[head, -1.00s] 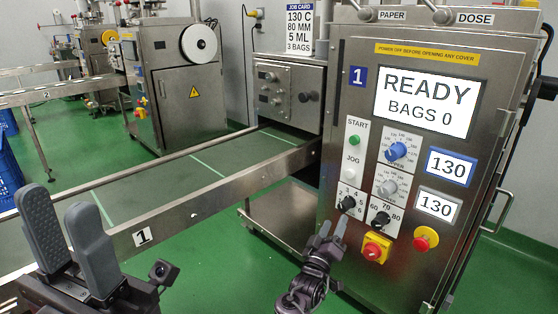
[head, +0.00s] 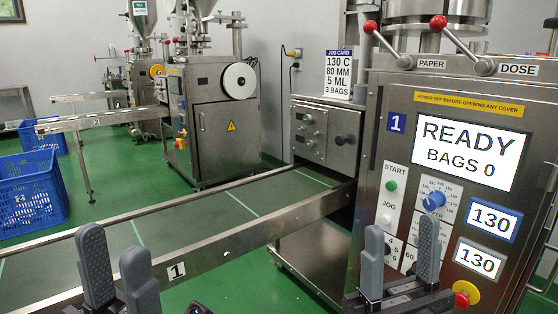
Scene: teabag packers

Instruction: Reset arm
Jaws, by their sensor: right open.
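My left gripper (head: 113,242) is at the lower left, in front of the conveyor, with its two grey fingers upright, apart and empty. My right gripper (head: 402,230) is at the lower right in front of machine 1 (head: 345,215). Its two grey fingers are upright, wide apart and empty. They cover part of the lower dials on the panel. The screen (head: 470,153) reads READY, BAGS 0. The blue dial (head: 434,201) is just above the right gripper, and two displays (head: 488,221) beside it read 130.
The conveyor (head: 190,215) runs to the left from the machine. A job card (head: 338,75) reads 130 C, 80 MM, 5 ML, 3 BAGS. PAPER and DOSE levers (head: 460,42) have red knobs. Blue crates (head: 30,190) stand on the green floor at left; another machine (head: 225,140) is behind.

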